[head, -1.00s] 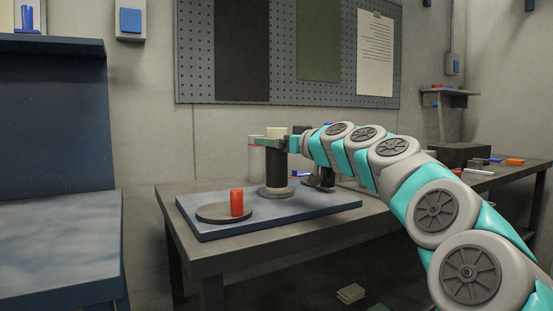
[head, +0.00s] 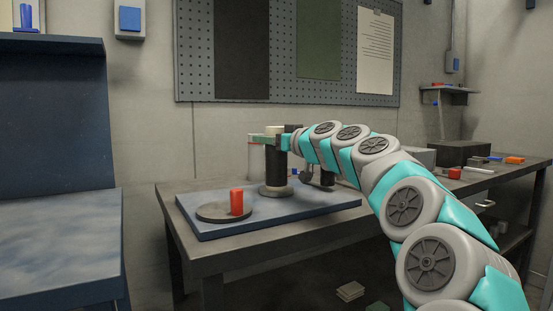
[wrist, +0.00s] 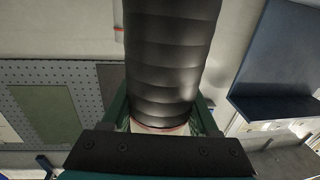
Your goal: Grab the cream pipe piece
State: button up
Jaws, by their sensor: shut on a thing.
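My gripper (head: 270,138) is shut on the cream pipe piece (head: 276,129), at the top of a dark upright cylinder (head: 276,160). The cream piece shows as a short pale band above the fingers. In the wrist view, part of the cream piece (wrist: 158,129) shows between the green fingers, beside the black ribbed cylinder (wrist: 170,60). The fingers hide the rest of it. The cylinder's lower end is at a round base (head: 276,190) on the blue board (head: 310,205). I cannot tell whether the two touch.
A red cylinder (head: 237,202) stands on a dark disc (head: 212,213) at the board's left. A pale cylinder (head: 254,160) stands behind the dark one. A dark box (head: 458,153) and small coloured parts lie on the right bench. The board's front right is clear.

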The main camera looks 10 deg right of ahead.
grip_shut()
jog(key=shift+r, duration=0.15)
